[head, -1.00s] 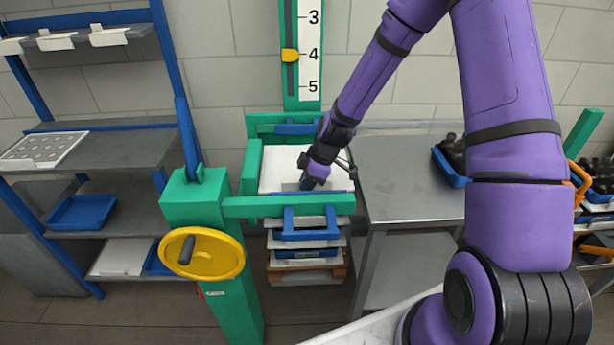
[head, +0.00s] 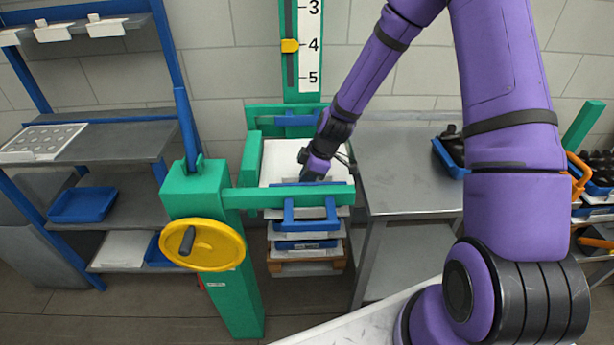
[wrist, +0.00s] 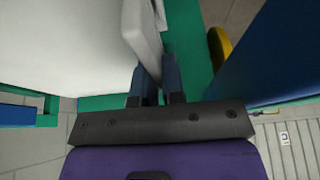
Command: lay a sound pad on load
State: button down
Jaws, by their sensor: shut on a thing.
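A white pad-like sheet (head: 285,158) lies inside the green press frame (head: 290,197) in the head view. Its surface fills the left of the wrist view (wrist: 60,40). My gripper (head: 311,176) is over the front right part of the frame, pointing down. In the wrist view, the fingers (wrist: 156,82) are shut on the edge of a pale, thin slab (wrist: 144,30). I cannot tell from the frames whether this slab is a pad, or whether it touches the white surface. My wrist hides part of the sheet in the head view.
A yellow handwheel (head: 203,245) is at the frame's front left. Stacked trays (head: 305,236) sit below the frame. A grey metal table (head: 410,185) stands to the right, with a blue tray of dark items (head: 447,157). A blue-framed shelf (head: 110,145) stands left.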

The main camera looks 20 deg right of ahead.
jog(key=shift+f, duration=0.8)
jog(key=c, duration=1.1)
grip_release()
jog(key=shift+c, duration=0.2)
jog(key=v, duration=1.1)
jog(key=s+d+r+m+t+h, duration=0.15)
jog(key=s+r+m, duration=0.35)
jog(key=r, duration=0.5)
jog(key=s+r+m+h, duration=0.2)
jog(key=s+r+h, duration=0.1)
jog(key=s+r, duration=0.55)
jog(key=s+r+m+t, duration=0.1)
jog(key=s+r+m, duration=0.2)
jog(key=s+r, duration=0.2)
jog(key=s+d+r+m+t, duration=0.1)
jog(key=s+r+m, duration=0.3)
jog(key=s, duration=0.5)
jog(key=shift+s+d+r, duration=0.25)
jog(key=shift+s+r, duration=0.05)
jog(key=shift+r, duration=0.25)
